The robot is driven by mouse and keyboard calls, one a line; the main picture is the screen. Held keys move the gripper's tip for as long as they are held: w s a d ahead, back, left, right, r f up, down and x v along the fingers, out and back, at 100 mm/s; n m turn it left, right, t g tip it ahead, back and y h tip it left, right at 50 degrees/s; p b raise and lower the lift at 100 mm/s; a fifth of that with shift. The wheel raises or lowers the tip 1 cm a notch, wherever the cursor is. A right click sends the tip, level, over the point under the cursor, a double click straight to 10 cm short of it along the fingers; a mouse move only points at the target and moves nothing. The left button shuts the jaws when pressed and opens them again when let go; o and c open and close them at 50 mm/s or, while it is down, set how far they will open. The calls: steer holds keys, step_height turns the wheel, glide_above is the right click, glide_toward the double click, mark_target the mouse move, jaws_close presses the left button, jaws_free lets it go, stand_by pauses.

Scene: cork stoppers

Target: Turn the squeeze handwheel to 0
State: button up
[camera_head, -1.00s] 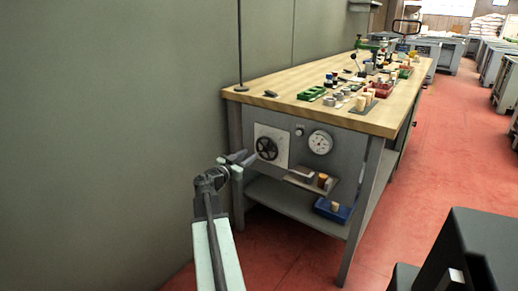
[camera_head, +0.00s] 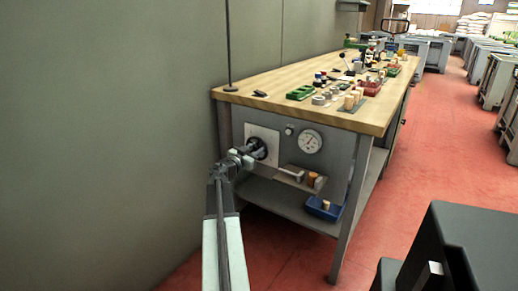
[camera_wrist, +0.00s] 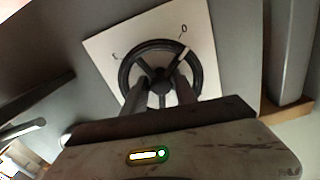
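The black squeeze handwheel (camera_wrist: 126,77) has spokes and a round hub, and is mounted on a white square plate (camera_wrist: 199,22). In the wrist view the plate carries a 0 mark at its upper right and another mark at its upper left. A pale stripe on the wheel lies at the upper right, a little clockwise of the 0 mark. My gripper (camera_wrist: 162,88) is in front of the wheel, its two fingers apart on either side of the hub area. I cannot tell whether they touch it. In the head view my gripper (camera_head: 250,153) covers much of the wheel.
The plate is on the front panel of a wood-topped workbench (camera_head: 262,82). A round dial gauge (camera_head: 309,141) and a small knob are to the right. A small shelf (camera_head: 290,176) with corks and a blue bin (camera_head: 324,208) are below. A grey wall stands at left.

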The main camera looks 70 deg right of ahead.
jaws_close()
steer(key=shift+s+a+n, duration=0.1)
steer(key=shift+n, duration=0.7)
jaws_free()
steer(key=shift+a, duration=0.1)
